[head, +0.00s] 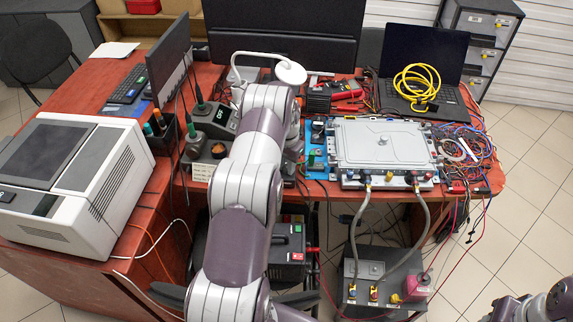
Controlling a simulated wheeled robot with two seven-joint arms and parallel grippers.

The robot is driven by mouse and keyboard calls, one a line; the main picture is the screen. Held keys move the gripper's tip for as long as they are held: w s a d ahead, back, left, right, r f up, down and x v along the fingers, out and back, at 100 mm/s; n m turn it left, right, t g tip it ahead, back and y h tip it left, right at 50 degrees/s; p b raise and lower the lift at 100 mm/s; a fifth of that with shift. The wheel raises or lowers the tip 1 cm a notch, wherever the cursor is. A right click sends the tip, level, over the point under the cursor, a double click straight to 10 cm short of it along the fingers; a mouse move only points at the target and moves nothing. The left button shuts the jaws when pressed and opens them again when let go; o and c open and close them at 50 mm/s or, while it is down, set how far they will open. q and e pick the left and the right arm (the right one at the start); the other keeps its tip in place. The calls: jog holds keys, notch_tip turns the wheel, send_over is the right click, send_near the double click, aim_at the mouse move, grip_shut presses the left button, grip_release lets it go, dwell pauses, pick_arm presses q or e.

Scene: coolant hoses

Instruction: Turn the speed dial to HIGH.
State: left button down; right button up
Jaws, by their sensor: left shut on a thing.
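My left arm reaches up the middle of the head view and bends down over the table. My left gripper (293,148) is low over the table's front part, left of the silver cold plate unit (383,143). My arm hides most of it, and its fingertips do not show clearly. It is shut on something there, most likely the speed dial. The dial, its marks and its setting are hidden. Part of my right arm shows in the bottom right corner, but its gripper is out of the picture.
A soldering station (222,118) stands left of my arm. A blue mat (318,133) lies to the right. Grey hoses (427,225) run from the silver unit to a grey box (363,268) on the floor. A laptop (424,60) and tangled wires (470,142) crowd the right side.

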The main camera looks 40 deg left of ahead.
pick_arm(q)
jog(key=c, duration=0.9)
grip_release()
jog(key=shift+r, duration=0.1)
notch_tip(320, 180, up, 13)
jog(key=shift+f+p, duration=0.2)
jog(key=shift+p, duration=0.1)
